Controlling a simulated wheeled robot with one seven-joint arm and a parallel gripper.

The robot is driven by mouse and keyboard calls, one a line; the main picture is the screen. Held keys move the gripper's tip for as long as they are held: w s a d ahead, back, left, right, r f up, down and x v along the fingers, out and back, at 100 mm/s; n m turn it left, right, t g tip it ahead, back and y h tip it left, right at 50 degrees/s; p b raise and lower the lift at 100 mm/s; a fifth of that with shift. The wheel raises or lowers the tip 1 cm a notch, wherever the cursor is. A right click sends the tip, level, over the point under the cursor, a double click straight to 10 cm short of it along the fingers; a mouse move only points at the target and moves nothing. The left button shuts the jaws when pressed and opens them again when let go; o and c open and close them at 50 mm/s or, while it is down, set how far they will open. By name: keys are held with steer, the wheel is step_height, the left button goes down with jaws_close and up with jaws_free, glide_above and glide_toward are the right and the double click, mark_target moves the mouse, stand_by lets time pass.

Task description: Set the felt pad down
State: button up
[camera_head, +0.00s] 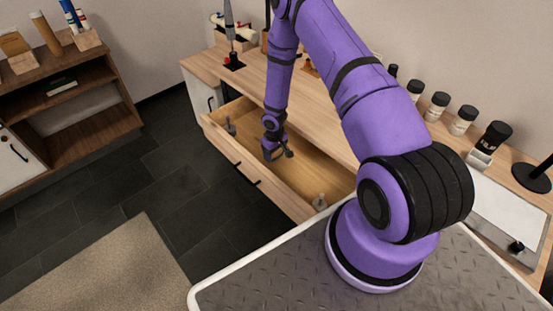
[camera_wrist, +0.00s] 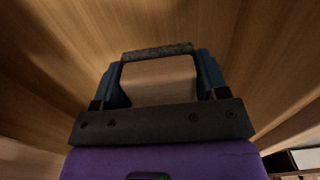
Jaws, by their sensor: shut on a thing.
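The felt pad (camera_wrist: 158,82) is a tan block with a rough grey strip along its far edge. In the wrist view it sits between the two blue fingers of my gripper (camera_wrist: 160,76), which is shut on it. In the head view my gripper (camera_head: 273,151) is down inside the open drawer (camera_head: 302,180), near its middle. The pad is small and hard to make out there. Wooden boards fill the wrist view beyond the pad. I cannot tell whether the pad touches the drawer floor.
Small grey objects stand at the drawer's left end (camera_head: 230,127) and right end (camera_head: 320,202). The wooden bench (camera_head: 245,85) is above the drawer. Several dark-lidded jars (camera_head: 437,106) line the wall. A brown shelf (camera_head: 90,130) stands at the left, with open floor between.

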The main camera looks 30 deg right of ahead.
mark_target(275, 163)
steer(key=shift+f, duration=2.3)
steer(key=shift+f, duration=0.15)
steer(key=o, duration=1.2)
